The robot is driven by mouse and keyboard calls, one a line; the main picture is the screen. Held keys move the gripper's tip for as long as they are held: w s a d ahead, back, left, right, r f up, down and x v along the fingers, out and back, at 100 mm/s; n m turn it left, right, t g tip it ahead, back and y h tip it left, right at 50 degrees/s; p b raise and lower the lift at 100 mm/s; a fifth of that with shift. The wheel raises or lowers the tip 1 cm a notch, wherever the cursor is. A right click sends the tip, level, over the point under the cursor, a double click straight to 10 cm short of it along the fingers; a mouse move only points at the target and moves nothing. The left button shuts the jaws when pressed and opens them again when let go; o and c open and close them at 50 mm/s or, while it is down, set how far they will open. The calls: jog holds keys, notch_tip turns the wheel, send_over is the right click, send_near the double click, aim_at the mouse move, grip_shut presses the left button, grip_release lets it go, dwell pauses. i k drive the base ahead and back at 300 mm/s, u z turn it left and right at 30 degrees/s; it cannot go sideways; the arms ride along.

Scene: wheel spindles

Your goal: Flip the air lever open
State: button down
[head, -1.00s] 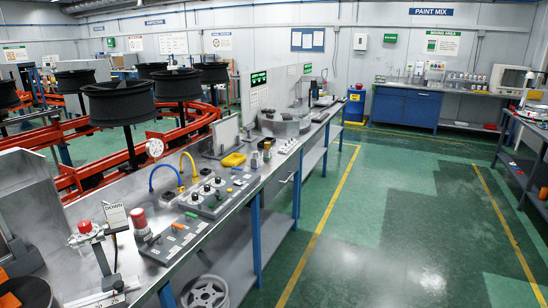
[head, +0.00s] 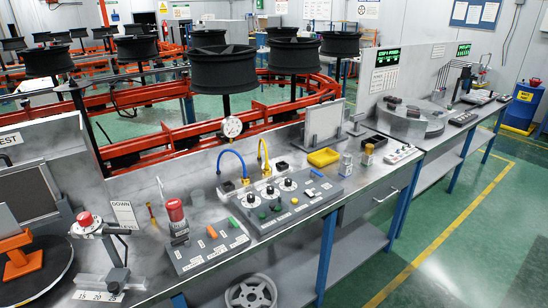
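A workbench (head: 345,196) runs across the head view, with two grey control panels on it. Small yellow fittings (head: 246,182) sit at the hose bases. A thin orange upright piece (head: 151,214) stands left of the red beacon. I cannot tell which small part is the air lever or its position. My gripper is not in view.
Black wheels on spindles (head: 223,70) and red rails are behind. Green floor (head: 450,250) at the right is clear.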

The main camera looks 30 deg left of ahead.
aim_at(313, 171)
jog(key=u, duration=0.8)
jog(key=i, duration=0.8)
jog(key=u, duration=0.75)
